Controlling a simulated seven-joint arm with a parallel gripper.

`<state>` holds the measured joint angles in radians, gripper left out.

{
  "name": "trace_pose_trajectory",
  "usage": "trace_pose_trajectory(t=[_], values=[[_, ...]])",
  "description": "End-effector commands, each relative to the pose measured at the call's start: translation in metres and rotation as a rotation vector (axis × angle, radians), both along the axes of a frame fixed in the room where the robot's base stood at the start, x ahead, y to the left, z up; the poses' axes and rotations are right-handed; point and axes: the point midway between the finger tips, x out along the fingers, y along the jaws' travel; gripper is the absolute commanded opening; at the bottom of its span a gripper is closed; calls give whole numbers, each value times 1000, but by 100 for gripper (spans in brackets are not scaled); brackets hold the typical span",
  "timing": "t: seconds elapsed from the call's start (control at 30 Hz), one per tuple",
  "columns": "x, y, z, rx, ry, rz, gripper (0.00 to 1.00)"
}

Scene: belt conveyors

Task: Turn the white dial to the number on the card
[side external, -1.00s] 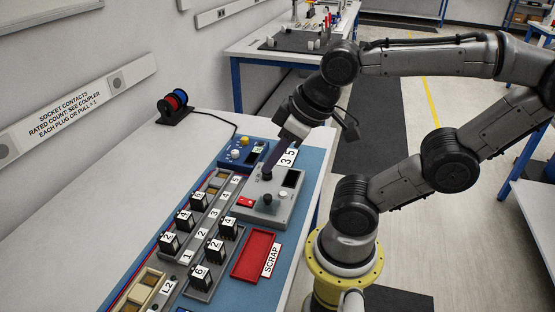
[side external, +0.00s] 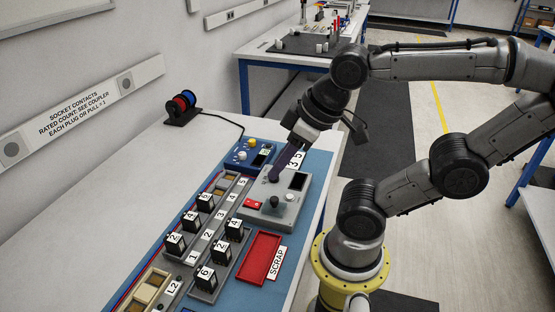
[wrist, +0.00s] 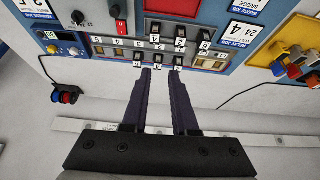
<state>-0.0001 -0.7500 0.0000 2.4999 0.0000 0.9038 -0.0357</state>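A blue box (side external: 255,152) at the far end of the mat carries a small white knob (side external: 242,155), which fits the white dial, and a yellow knob (side external: 251,142). The white knob also shows in the wrist view (wrist: 52,48); its setting is too small to read. A white card (side external: 296,159) reading "3 5" is beside the box, partly behind my gripper. My gripper (side external: 275,178) appears in front of the grey box in the side view. In the wrist view its two dark fingers (wrist: 161,71) are apart with nothing between them.
Racks with several numbered black modules (side external: 206,202) and a red scrap tray (side external: 247,273) are nearer. Cable reels (side external: 183,104) stand behind. The white table at left is clear.

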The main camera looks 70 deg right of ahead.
Motion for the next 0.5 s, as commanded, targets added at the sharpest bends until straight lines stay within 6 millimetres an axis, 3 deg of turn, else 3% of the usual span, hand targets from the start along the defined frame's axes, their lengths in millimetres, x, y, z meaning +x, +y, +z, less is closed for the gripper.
trace_pose_trajectory(t=[0.03,0.17,0.3,0.5], values=[[0,0,1,-15,2,28,38],[16,-1,31,-80,-33,135,61],[49,-11,58,-141,-12,203,63],[106,-39,80,-203,55,248,63]])
